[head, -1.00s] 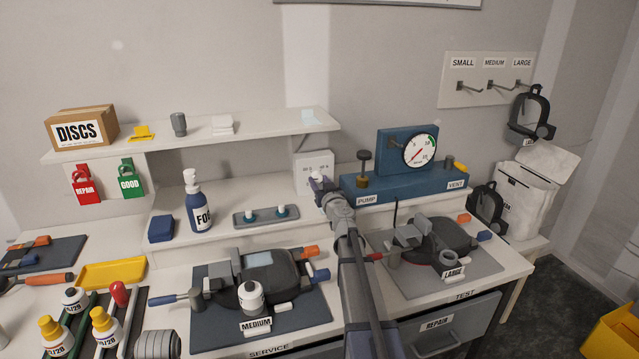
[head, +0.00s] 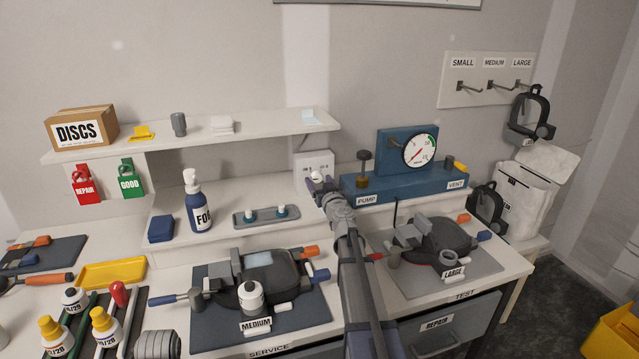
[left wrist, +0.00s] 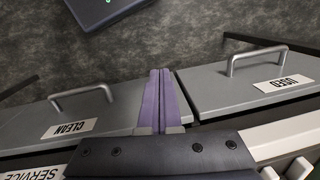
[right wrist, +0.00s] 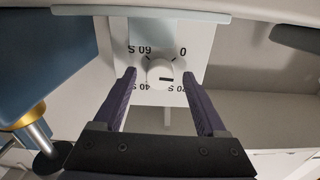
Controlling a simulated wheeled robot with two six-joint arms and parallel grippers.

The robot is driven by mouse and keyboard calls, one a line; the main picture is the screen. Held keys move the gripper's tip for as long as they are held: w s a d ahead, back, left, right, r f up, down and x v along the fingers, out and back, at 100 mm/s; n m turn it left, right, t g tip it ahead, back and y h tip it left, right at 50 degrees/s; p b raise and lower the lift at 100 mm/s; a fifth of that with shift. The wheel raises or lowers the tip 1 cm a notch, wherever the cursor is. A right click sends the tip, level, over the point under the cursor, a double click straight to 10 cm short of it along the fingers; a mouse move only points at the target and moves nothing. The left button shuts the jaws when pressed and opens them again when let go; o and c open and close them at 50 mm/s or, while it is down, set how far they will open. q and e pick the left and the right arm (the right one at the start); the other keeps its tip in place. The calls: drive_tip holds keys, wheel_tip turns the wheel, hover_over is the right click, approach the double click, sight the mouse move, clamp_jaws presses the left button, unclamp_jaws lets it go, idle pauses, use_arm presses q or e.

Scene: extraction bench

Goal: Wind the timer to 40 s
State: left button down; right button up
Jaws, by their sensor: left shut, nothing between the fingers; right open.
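The timer is a white box against the wall under the shelf (head: 327,159). It shows in the right wrist view as an upside-down white face (right wrist: 190,50) marked 0, 20 S, 40 S and 60 S. Its round white knob (right wrist: 160,73) carries a short dark mark on its lower right; I cannot tell the exact setting. My right gripper (right wrist: 160,82) is open, with one finger on each side of the knob and visible gaps to it. In the head view the right gripper (head: 318,183) is just in front of the timer. My left gripper (left wrist: 159,75) is shut and empty above the drawer fronts.
The blue pump unit (head: 400,184) with its gauge stands close to the right of the timer. The shelf (head: 250,135) overhangs at left.

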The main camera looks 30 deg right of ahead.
drive_tip(key=shift+s, duration=0.1)
drive_tip(key=v, duration=0.7)
drive_tip(key=shift+s+a, duration=0.1)
drive_tip(key=shift+s, duration=0.25)
drive_tip(key=shift+w, duration=0.1)
drive_tip(key=shift+w+n, duration=0.2)
drive_tip(key=shift+n, duration=0.5)
drive_tip(key=shift+w+n, duration=0.2)
drive_tip(key=shift+n, duration=0.5)
drive_tip(key=shift+x, duration=4)
drive_tip(key=shift+s, duration=0.1)
drive_tip(key=shift+c, duration=0.2)
clamp_jaws()
